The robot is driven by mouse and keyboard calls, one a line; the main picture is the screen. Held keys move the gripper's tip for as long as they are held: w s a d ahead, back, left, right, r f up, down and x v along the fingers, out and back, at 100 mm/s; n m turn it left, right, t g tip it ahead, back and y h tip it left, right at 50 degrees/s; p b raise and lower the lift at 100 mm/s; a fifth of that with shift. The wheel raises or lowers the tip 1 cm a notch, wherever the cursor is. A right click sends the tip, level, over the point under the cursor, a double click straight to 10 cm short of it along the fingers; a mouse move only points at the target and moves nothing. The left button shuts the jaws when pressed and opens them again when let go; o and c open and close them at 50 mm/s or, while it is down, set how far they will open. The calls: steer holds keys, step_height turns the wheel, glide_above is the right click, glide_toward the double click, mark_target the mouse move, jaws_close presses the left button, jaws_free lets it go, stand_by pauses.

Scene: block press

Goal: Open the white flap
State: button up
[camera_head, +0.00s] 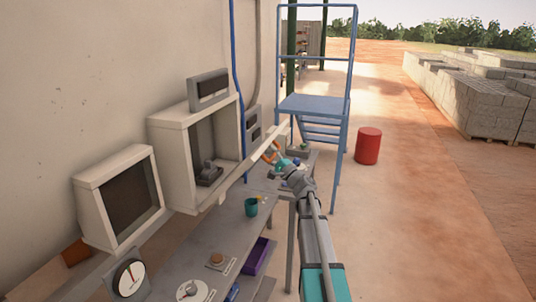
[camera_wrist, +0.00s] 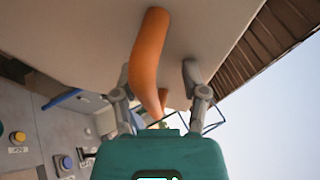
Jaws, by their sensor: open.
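The white flap (camera_head: 254,160) shows nearly edge-on as a long pale slab, standing out from the front of a white wall box (camera_head: 168,145). The box's dark inside shows, with a dark switch-like part (camera_head: 209,174) in it. An orange handle (camera_head: 270,153) curves from the flap's outer side. In the wrist view the orange handle (camera_wrist: 149,50) rises between my fingers against the pale flap face (camera_wrist: 85,35). My gripper (camera_wrist: 156,93) is open around the handle's near part, with visible gaps on both sides. I cannot tell whether either finger touches it.
A second white box (camera_head: 122,195) hangs at left. A blue steel platform (camera_head: 315,104) stands behind, with a red drum (camera_head: 368,145) to its right. Open floor lies right.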

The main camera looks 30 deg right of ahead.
steer(key=s+d+f+b, duration=0.1)
steer(key=s+f+b, duration=0.4)
steer(key=s, duration=0.1)
steer(key=shift+s+d+f, duration=0.2)
steer(key=shift+s+d, duration=0.15)
steer(key=shift+d, duration=0.05)
stand_by(0.9)
stand_by(0.4)
steer(key=shift+o, duration=0.6)
steer(key=shift+f+b, duration=0.45)
steer(key=shift+b, duration=0.05)
steer(key=c, duration=0.5)
steer(key=shift+f+b, duration=0.8)
steer(key=c, duration=0.4)
steer(key=shift+d+f+b, duration=0.1)
steer(key=shift+f+b, duration=0.15)
steer(key=shift+b, duration=0.05)
jaws_close()
